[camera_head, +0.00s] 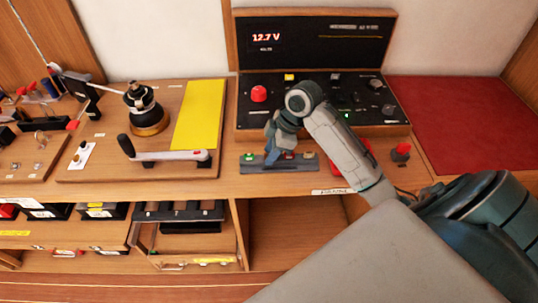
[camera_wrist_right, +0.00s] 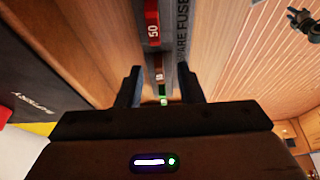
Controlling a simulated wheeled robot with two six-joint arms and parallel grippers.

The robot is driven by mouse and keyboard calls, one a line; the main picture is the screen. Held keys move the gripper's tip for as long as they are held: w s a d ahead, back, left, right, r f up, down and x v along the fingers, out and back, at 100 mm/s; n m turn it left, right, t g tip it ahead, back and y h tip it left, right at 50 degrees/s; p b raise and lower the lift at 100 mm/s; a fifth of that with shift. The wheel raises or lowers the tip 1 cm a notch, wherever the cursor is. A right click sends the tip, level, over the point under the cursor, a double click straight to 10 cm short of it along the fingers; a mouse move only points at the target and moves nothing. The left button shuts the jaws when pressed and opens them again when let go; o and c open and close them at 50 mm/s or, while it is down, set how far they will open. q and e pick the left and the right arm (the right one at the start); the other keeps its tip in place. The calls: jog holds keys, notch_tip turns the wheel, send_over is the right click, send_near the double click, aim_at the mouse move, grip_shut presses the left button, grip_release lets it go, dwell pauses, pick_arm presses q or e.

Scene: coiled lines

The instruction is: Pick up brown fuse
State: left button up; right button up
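A dark spare-fuse strip (camera_head: 278,168) lies on the bench below the control panel; it also runs up the middle of the right wrist view (camera_wrist_right: 169,30). In the wrist view it bears a red fuse (camera_wrist_right: 152,22) marked 50, a brown fuse (camera_wrist_right: 159,75) and a green fuse (camera_wrist_right: 163,97). My right gripper (camera_wrist_right: 159,70) is open and points down at the strip. Its fingers stand on either side of the strip near the brown fuse; contact is not visible. In the head view my right gripper (camera_head: 272,156) partly hides the strip's middle. My left gripper is not in view.
The control panel (camera_head: 362,108) with a red knob stands just behind the strip. A crank handle (camera_head: 185,155) lies close on the left. Red-topped parts (camera_head: 401,152) and a red mat (camera_head: 455,115) are on the right. Open shelves sit below the bench edge.

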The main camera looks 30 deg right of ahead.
jog(key=shift+c, duration=0.4)
grip_shut()
jog(key=shift+r, duration=0.15)
